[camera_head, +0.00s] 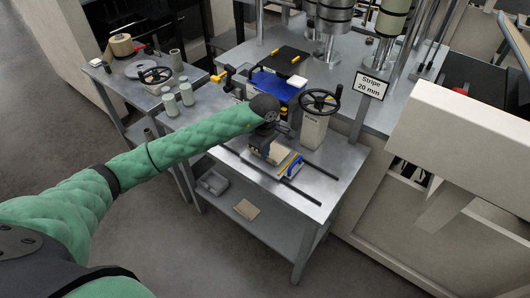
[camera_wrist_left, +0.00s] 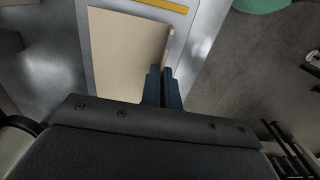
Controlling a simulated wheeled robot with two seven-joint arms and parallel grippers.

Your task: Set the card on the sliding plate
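The tan card (camera_wrist_left: 128,50) fills the middle of the left wrist view. Its right edge runs down between the fingers of my left gripper (camera_wrist_left: 160,88), which are close together and look shut on that edge. A pale plate with a yellow strip (camera_wrist_left: 160,4), apparently the sliding plate, shows behind the card; I cannot tell whether card and plate touch. My right gripper is not in view.
Dark rails (camera_head: 300,192) run along the table front. A handwheel (camera_head: 318,101) stands behind my gripper, near a "Stripe 20 mm" sign (camera_head: 370,86). A tan sheet (camera_head: 246,209) and grey bin (camera_head: 213,181) are on the lower shelf. Green cylinders (camera_head: 186,93) stand left.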

